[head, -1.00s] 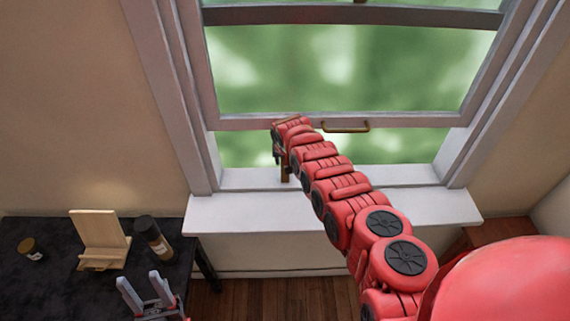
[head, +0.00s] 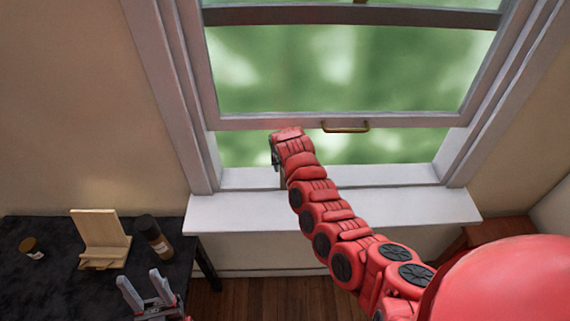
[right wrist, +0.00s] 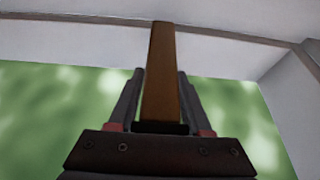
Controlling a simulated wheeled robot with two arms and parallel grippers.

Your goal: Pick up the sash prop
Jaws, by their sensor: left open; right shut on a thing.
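The sash prop (right wrist: 161,75) is a brown wooden bar, standing between the fingers of my right gripper (right wrist: 160,88) in the right wrist view. The right gripper is shut on it. The bar's far end overlaps the pale window frame in that view; I cannot tell whether they touch. In the head view my right gripper (head: 275,153) is at the window opening, above the sill, and the arm hides nearly all of the prop. My left gripper (head: 151,286) is open and empty at the lower left, in front of the dark table.
The raised window sash (head: 240,122) has a brass handle (head: 345,127). The white sill (head: 390,208) looks clear. The dark table (head: 50,290) holds a wooden stand (head: 98,232), a dark bottle (head: 154,236) and a small jar (head: 31,247). A brown wooden surface (head: 500,231) is at the right.

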